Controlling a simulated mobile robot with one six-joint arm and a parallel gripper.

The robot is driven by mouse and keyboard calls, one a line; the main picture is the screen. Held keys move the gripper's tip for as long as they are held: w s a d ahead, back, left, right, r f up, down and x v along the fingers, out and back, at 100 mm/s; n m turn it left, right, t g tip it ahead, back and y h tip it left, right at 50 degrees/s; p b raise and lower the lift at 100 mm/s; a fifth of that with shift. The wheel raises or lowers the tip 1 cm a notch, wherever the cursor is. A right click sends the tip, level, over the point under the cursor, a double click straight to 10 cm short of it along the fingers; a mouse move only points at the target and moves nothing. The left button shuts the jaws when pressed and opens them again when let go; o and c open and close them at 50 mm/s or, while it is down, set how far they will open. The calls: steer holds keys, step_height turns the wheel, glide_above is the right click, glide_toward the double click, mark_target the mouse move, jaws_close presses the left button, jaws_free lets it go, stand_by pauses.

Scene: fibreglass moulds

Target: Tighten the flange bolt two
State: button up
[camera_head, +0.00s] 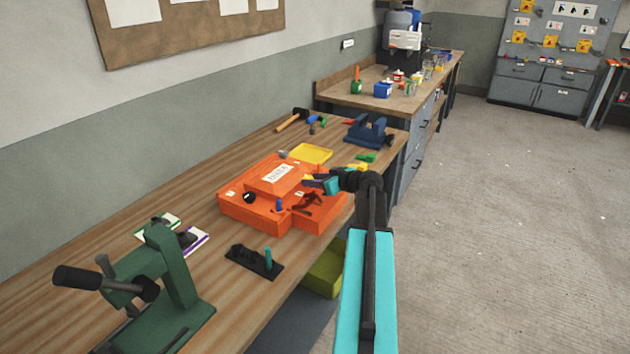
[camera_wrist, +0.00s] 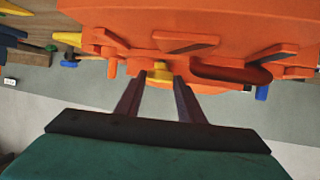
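An orange mould (camera_head: 262,212) with a white label on top sits on the wooden bench. It also fills the upper part of the wrist view (camera_wrist: 220,25). My gripper (camera_head: 315,183) is at the mould's right side. In the wrist view its two dark fingers (camera_wrist: 160,78) stand apart, with a small yellow bolt-like head (camera_wrist: 160,72) between their tips. I cannot tell whether they press on it. A blue bolt-like piece (camera_head: 279,204) is on the mould's near side. No number marks which bolt is two.
A dark tool holder (camera_head: 255,262) and a green press (camera_head: 170,275) stand nearer on the bench. A yellow tray (camera_head: 311,153), a blue vise-like fixture (camera_head: 366,132) and a hammer (camera_head: 291,120) lie behind the mould. The floor at the right is clear.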

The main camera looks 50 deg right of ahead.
steer(key=shift+a+f+m+h+b, duration=0.2)
steer(key=shift+m+h+b, duration=0.25)
steer(key=shift+b, duration=0.35)
steer(key=shift+c, duration=0.2)
steer(key=shift+a+r+m+h+b, duration=0.1)
steer(key=shift+r+m+h+b, duration=0.05)
steer(key=shift+m+h+b, duration=0.25)
steer(key=o, duration=1)
steer(key=shift+o, duration=0.2)
steer(key=shift+d+r+n+y+p, duration=0.15)
steer(key=shift+d+n+y+p, duration=0.2)
steer(key=shift+n+y+p, duration=0.75)
steer(key=shift+s+a+m+h, duration=0.1)
steer(key=shift+s+m+h, duration=0.15)
steer(key=shift+s, duration=0.15)
steer(key=b+v, duration=0.5)
steer(key=v, duration=0.7)
steer(key=shift+s+b, duration=0.4)
